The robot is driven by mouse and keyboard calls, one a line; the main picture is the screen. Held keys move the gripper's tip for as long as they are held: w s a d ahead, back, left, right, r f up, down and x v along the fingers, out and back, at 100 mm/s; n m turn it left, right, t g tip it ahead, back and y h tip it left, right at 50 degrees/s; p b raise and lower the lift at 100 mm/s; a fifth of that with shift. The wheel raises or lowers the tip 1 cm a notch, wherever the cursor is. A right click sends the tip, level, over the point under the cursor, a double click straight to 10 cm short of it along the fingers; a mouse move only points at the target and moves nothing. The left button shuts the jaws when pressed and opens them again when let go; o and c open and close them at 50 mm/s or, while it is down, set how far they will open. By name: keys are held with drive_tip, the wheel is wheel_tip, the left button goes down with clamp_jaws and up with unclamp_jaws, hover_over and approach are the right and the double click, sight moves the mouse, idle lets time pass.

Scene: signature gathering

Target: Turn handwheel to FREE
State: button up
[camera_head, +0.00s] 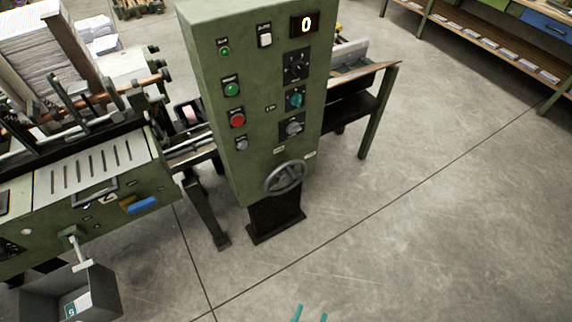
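The grey spoked handwheel (286,178) sits low on the front of the green control cabinet (262,110). Two small pale labels are just above it, and their lettering is too small to read. I cannot tell which setting the wheel is at. Only the two teal fingertips of my gripper (310,315) show at the bottom edge. They are apart with bare floor between them, well below the wheel and not touching it. The rest of the gripper is out of frame.
The cabinet carries lamps, buttons, knobs and a display (305,25) reading 0. A green machine (100,205) with paper stacks stands left, with a grey bin (105,290) below. A side table (375,80) is behind right. The floor in front and right is clear.

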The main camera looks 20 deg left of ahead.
drive_tip(key=w+f+n+g+y, duration=0.1)
drive_tip(key=w+f+n, duration=0.2)
drive_tip(key=w+f, duration=0.6)
drive_tip(key=n+g+y, duration=0.2)
drive_tip(key=n+y, duration=0.6)
drive_tip(key=n, duration=0.5)
approach(295, 179)
drive_tip(key=w+a, duration=0.2)
drive_tip(key=x, duration=1)
drive_tip(key=shift+d+f, duration=0.1)
drive_tip(key=shift+f, duration=0.15)
clamp_jaws()
